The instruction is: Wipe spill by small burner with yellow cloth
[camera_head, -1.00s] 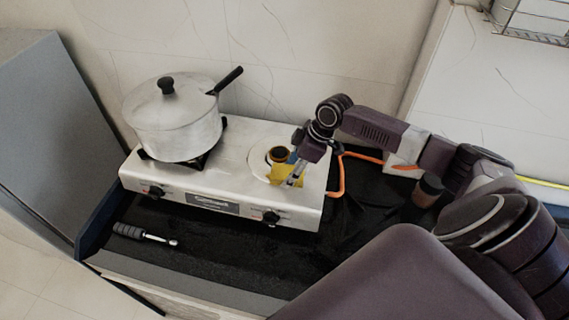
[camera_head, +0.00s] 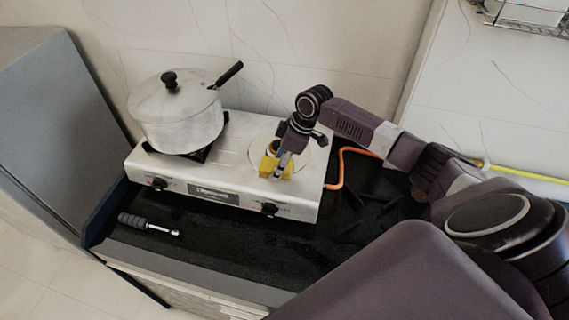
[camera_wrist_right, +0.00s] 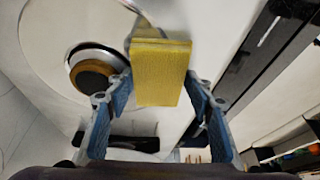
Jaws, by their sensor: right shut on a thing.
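The yellow cloth (camera_head: 267,167) is in my right gripper (camera_head: 282,166), at the front side of the small burner on the stove's right half. In the right wrist view the cloth (camera_wrist_right: 160,72) looks like a thick folded block between the fingers of my right gripper (camera_wrist_right: 158,95). In the head view my gripper and wrist partly cover this burner (camera_head: 272,146). I cannot make out a spill. Whether the cloth touches the stove top is unclear. My left gripper is not in view.
A lidded metal pot (camera_head: 177,115) stands on the stove's left burner, its handle pointing back right. The silver stove (camera_head: 225,165) has front knobs. An orange hose (camera_head: 341,165) runs at its right. A dark-handled tool (camera_head: 148,224) lies on the black counter (camera_head: 225,237) in front.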

